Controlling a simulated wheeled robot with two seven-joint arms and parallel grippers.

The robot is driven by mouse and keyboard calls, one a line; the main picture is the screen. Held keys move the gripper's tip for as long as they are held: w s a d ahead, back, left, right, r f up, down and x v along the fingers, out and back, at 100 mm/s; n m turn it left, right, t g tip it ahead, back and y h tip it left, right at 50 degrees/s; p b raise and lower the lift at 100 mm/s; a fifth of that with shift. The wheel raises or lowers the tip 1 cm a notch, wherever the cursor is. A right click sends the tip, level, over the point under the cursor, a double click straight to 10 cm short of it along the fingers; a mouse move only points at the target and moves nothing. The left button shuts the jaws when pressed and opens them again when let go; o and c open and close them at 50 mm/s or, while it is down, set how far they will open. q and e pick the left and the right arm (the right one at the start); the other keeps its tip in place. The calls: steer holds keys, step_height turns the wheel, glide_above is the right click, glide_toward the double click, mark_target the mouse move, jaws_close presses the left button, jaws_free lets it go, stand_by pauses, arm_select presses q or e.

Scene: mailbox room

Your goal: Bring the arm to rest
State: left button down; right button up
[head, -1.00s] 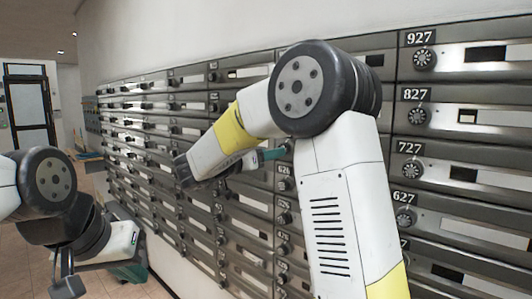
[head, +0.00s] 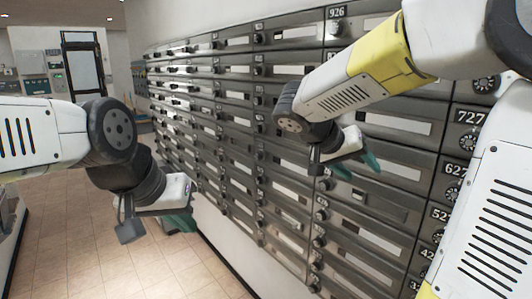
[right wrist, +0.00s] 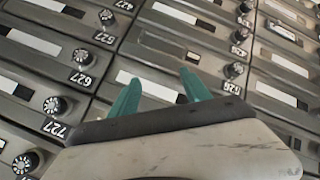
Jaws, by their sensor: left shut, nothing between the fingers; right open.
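My right arm comes in from the right in the head view. Its gripper (head: 362,168) has teal fingers and hangs in front of the mailbox wall (head: 262,152), apart from the doors as far as I can see. In the right wrist view the two teal fingers of this gripper (right wrist: 160,84) stand apart with nothing between them. My left arm comes in from the left in the head view. Its gripper (head: 182,221) is low over the floor, left of the wall, with its teal fingers together and partly hidden by its white housing.
The wall of metal mailboxes with round dials runs from the right front to the back left. Tiled floor (head: 75,235) lies open on the left. A dark-framed door (head: 84,68) is at the back. A dark-edged unit (head: 12,215) stands at the left edge.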

steer(key=s+a+f+n+y, duration=0.2)
steer(key=s+a+y, duration=0.2)
steer(key=s, duration=0.3)
steer(key=s+a+f+n+t+y, duration=0.1)
steer(key=s+a+f+n+y, duration=0.1)
steer(key=s+y, duration=0.5)
steer(key=shift+s+a+n+t, duration=0.25)
steer(key=shift+a+n, duration=0.35)
steer(key=shift+a, duration=0.8)
steer(key=shift+f, duration=0.1)
